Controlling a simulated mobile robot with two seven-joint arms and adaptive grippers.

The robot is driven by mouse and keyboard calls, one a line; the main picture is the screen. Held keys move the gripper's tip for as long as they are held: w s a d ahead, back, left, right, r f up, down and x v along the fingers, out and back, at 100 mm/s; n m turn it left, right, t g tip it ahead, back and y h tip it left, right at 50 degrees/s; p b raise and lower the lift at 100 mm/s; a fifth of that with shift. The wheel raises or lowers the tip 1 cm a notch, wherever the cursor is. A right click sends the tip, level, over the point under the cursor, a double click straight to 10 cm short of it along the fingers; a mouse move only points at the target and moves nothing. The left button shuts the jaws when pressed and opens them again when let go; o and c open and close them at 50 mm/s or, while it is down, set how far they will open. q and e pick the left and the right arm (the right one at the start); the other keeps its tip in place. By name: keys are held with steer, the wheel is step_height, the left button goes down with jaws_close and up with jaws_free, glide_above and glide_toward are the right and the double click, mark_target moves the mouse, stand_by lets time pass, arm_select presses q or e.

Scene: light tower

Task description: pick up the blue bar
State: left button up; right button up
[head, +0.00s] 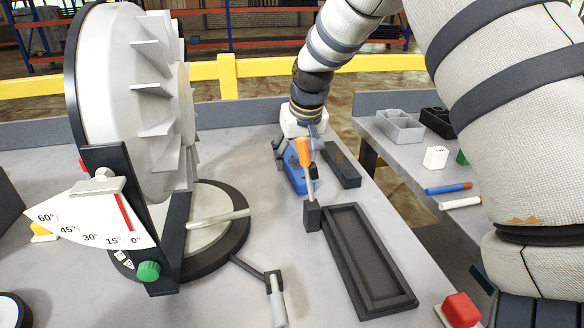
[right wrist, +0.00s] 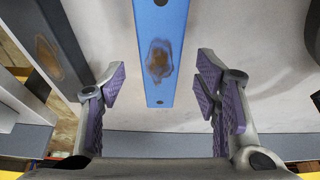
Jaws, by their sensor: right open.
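The blue bar (head: 297,178) lies on the grey table near its back right, partly hidden by my right gripper and an orange-handled lever. In the right wrist view the blue bar (right wrist: 161,40) runs from the top edge to between the fingers, with a brown worn patch on it. My right gripper (head: 296,150) is above the bar. In the right wrist view its fingers (right wrist: 161,82) are open, one on each side of the bar's near end, with gaps visible on both sides. My left gripper is not in view.
A dark bar (head: 341,165) lies just right of the blue bar. The orange-handled lever (head: 304,152) stands in front, beside a black tray (head: 368,260). A large white finned wheel (head: 130,100) stands at left. A side table (head: 400,160) holds bins and markers.

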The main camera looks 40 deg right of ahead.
steer(key=shift+x, duration=1.15)
steer(key=shift+w+r, duration=0.1)
jaws_close()
